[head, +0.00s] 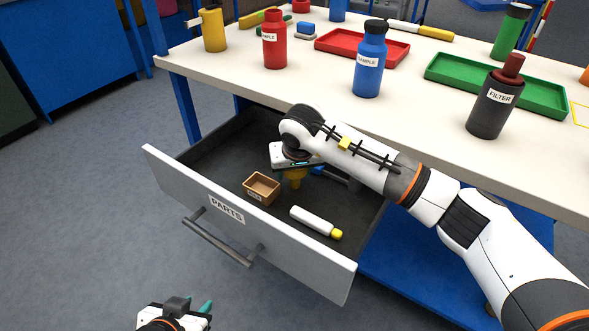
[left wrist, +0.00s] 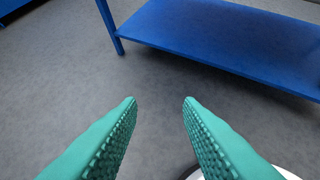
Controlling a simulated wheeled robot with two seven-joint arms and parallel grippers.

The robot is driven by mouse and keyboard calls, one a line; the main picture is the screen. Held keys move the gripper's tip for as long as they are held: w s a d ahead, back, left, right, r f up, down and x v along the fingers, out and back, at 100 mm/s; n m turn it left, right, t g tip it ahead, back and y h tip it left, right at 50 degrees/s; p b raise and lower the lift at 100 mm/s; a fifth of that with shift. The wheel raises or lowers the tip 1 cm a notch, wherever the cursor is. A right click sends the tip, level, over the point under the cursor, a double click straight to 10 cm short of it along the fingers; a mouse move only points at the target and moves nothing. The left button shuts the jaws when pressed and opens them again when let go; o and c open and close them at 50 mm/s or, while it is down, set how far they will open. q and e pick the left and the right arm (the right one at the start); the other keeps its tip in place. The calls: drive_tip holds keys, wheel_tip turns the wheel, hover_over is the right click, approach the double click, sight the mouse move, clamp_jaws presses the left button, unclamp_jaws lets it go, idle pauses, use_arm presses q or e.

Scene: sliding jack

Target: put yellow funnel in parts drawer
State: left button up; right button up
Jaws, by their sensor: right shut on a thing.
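The parts drawer (head: 180,166) is pulled open below the table, with a white front labelled PARTS. The yellow funnel (head: 295,176) is inside the drawer's outline, mostly hidden under my right gripper (head: 294,168). My right gripper reaches down into the drawer and is shut on the funnel. I cannot tell whether the funnel touches the drawer floor. My left gripper (head: 203,307) is low at the bottom of the head view, away from the drawer. In the left wrist view its two green fingers (left wrist: 160,100) are apart with nothing between them.
A brown box (head: 262,187) and a white bottle with a yellow cap (head: 315,222) lie in the drawer, beside the funnel. Bottles, a red tray (head: 362,47) and a green tray (head: 495,85) stand on the table (head: 330,90). A blue lower shelf (left wrist: 230,45) is near my left gripper.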

use_arm(q)
drive_tip(key=shift+w, duration=0.1)
use_arm(e)
drive_tip(key=o, duration=1)
drive_tip(key=shift+c, duration=0.2)
use_arm(q)
drive_tip(key=s+a+f+g+y+p, duration=0.1)
drive_tip(key=s+g, duration=0.3)
drive_tip(key=s, duration=0.4)
drive_tip(key=shift+a+f+g+p, duration=0.4)
drive_tip(key=shift+a+f+p, duration=0.15)
drive_tip(key=shift+a+p, duration=0.15)
use_arm(e)
drive_tip(key=v, duration=1.2)
drive_tip(key=shift+r, duration=0.15)
